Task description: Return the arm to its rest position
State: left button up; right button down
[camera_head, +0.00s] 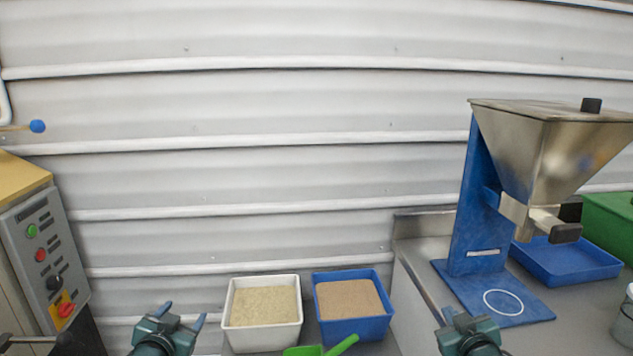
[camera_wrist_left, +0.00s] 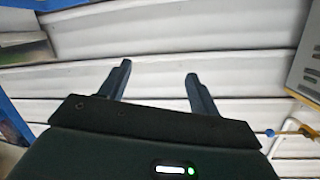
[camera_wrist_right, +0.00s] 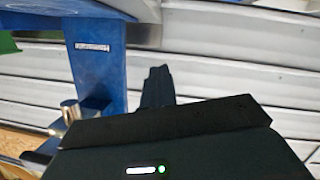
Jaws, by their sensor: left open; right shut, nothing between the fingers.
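My left gripper (camera_head: 182,312) is low in the head view, left of the white bin. Its two fingers are apart with nothing between them; they also show in the left wrist view (camera_wrist_left: 158,82). My right gripper (camera_head: 447,313) is at the bottom of the head view, in front of the hopper stand's blue base. In the right wrist view its fingers (camera_wrist_right: 158,85) are together and hold nothing. Both grippers are clear of the bins and the hopper.
A white bin (camera_head: 233,335) and a blue bin (camera_head: 360,328) hold pale and brown granular material. A green scoop (camera_head: 342,346) lies in front. The metal hopper (camera_head: 520,140) on its blue stand (camera_head: 468,220), a blue tray (camera_head: 570,265) and a green container (camera_head: 612,222) are right. A control panel (camera_head: 45,250) is left.

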pick_arm(q)
jog(key=s+d+f+g+h, duration=0.1)
jog(key=s+d+f, duration=0.3)
jog(key=s, duration=0.6)
jog(key=s+d+f+g+h, duration=0.1)
jog(key=s+d+f, duration=0.4)
jog(key=s, duration=0.6)
jog(key=s+d+f+g+h, duration=0.1)
jog(key=s+d+f, duration=0.4)
jog(key=s, duration=0.5)
jog(key=shift+s+d+n+g, duration=0.2)
jog(key=shift+s+n+g, duration=0.1)
jog(key=shift+g, duration=0.6)
pick_arm(e)
jog(key=s+a+f+g+y, duration=0.1)
jog(key=s+a+f, duration=0.3)
jog(key=s, duration=0.6)
jog(key=s+a+f+g+y, duration=0.1)
jog(key=s+a+f, duration=0.4)
jog(key=s, duration=0.6)
jog(key=s+a+f+g+y, duration=0.1)
jog(key=s+a+f, duration=0.4)
jog(key=s, duration=0.5)
jog(key=shift+s+a+m+g, duration=0.25)
jog(key=shift+s+m+g, duration=0.05)
jog(key=shift+g, duration=0.6)
